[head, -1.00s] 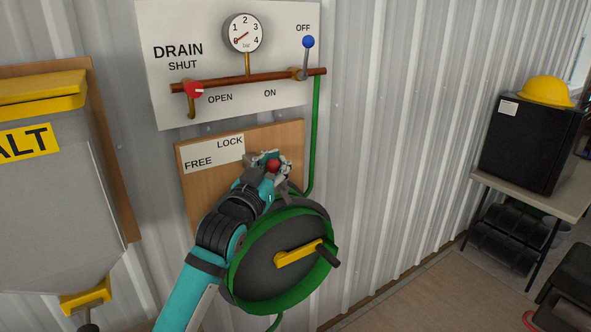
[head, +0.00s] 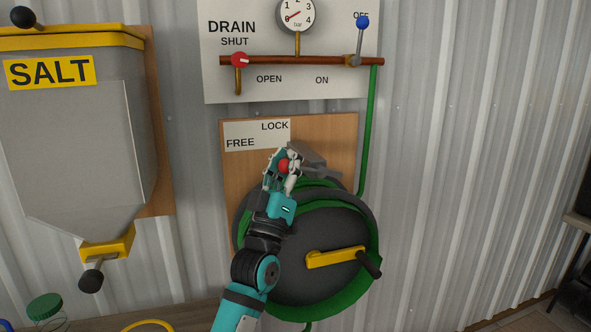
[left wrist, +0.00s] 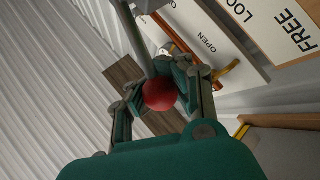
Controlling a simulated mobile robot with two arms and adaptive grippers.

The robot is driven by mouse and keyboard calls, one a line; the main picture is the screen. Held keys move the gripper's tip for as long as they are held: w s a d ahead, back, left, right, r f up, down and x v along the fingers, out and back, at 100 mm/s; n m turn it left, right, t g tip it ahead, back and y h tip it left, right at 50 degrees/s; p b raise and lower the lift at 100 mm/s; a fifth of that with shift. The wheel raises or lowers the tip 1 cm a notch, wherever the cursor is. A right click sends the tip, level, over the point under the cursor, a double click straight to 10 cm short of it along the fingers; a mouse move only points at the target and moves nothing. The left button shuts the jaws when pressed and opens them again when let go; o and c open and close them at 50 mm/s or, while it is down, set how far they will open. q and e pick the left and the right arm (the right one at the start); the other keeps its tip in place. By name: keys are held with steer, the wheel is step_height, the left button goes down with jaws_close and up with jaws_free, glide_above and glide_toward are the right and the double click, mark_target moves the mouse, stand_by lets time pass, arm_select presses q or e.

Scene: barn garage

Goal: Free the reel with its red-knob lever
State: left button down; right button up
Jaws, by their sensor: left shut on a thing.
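The red knob (head: 284,166) of the reel's lever sits between the fingers of my left gripper (head: 283,168), which is shut on it. In the left wrist view the red knob (left wrist: 160,94) shows between the fingers, with the grey lever rod (left wrist: 143,45) running away from it. The reel (head: 310,240) has a green hose and rim, a dark grey face and a yellow crank (head: 335,257) with a black handle. The FREE/LOCK label (head: 257,134) is on the wooden board above the reel. The lever's pivot is partly hidden by my gripper. My right gripper does not show.
Above are the drain pipe (head: 300,61) with a red drain valve (head: 239,61), a gauge (head: 296,14) and a blue-knob lever (head: 362,23). A grey salt bin (head: 75,130) hangs at left. A jar with a green lid (head: 45,306) stands lower left.

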arm_select(q)
steer(key=shift+s+d+f+n+t+y+b, duration=0.2)
steer(key=shift+n+t+y+b, duration=0.15)
steer(key=shift+n+y, duration=0.25)
steer(key=shift+a, duration=0.1)
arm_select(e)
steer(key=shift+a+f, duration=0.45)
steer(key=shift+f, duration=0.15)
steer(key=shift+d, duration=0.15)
arm_select(q)
steer(key=shift+r, duration=0.1)
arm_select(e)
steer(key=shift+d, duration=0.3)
arm_select(q)
steer(key=c, duration=1)
jaws_free()
steer(key=shift+s+r, duration=0.2)
steer(key=shift+s, duration=0.15)
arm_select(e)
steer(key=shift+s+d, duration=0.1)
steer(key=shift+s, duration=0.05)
arm_select(q)
steer(key=shift+f, duration=0.15)
